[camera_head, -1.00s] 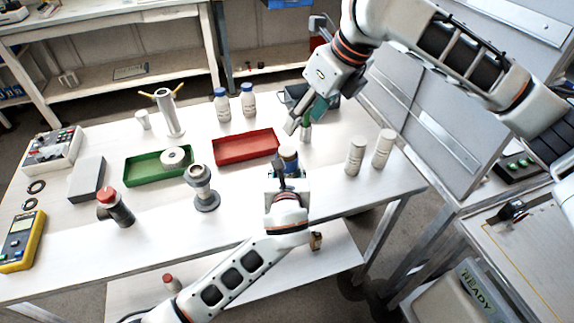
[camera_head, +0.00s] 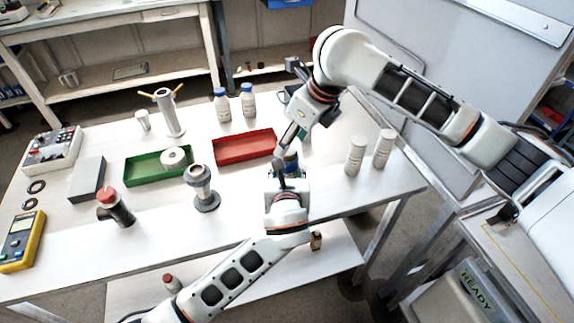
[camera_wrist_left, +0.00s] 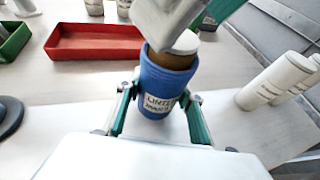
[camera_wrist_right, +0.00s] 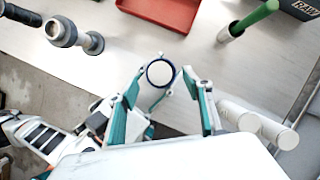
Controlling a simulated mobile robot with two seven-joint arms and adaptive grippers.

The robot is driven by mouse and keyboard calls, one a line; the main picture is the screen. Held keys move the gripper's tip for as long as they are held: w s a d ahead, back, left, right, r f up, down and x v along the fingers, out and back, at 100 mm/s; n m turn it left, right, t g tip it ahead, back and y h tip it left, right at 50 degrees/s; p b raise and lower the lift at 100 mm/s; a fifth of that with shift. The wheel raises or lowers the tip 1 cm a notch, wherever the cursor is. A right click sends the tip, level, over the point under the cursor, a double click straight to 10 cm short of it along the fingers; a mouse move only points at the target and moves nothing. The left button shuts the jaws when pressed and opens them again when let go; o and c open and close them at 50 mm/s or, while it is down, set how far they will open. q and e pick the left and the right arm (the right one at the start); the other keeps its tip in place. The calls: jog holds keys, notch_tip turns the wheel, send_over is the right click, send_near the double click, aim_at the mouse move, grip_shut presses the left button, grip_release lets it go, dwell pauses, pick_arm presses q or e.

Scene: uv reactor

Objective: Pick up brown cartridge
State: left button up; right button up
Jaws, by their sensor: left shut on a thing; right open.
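A blue labelled sleeve (camera_wrist_left: 163,88) stands upright between the fingers of my left gripper (camera_wrist_left: 158,108), which is shut on it. The brown cartridge (camera_wrist_left: 207,34) sits in the sleeve, its brown side just showing under a pale round cap (camera_wrist_left: 185,43). From above, the right wrist view shows the cap (camera_wrist_right: 160,73) inside the sleeve's blue rim. My right gripper (camera_wrist_right: 163,90) is open, with its fingers on either side of the cap and sleeve; I cannot tell whether they touch. In the head view my right gripper (camera_head: 288,146) hangs just above my left gripper (camera_head: 287,176), partly hiding the sleeve.
A red tray (camera_head: 245,157) and a green tray (camera_head: 140,176) lie to the left. A grey flanged fitting (camera_head: 203,190) stands left of my left gripper. Two white cylinders (camera_head: 355,157) stand to the right. Two blue-capped bottles (camera_head: 248,101) stand behind the red tray.

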jog(key=shift+x, duration=1.15)
grip_shut()
jog(key=shift+r, duration=0.1)
notch_tip(320, 180, up, 18)
pick_arm(q)
jog(key=o, duration=1.3)
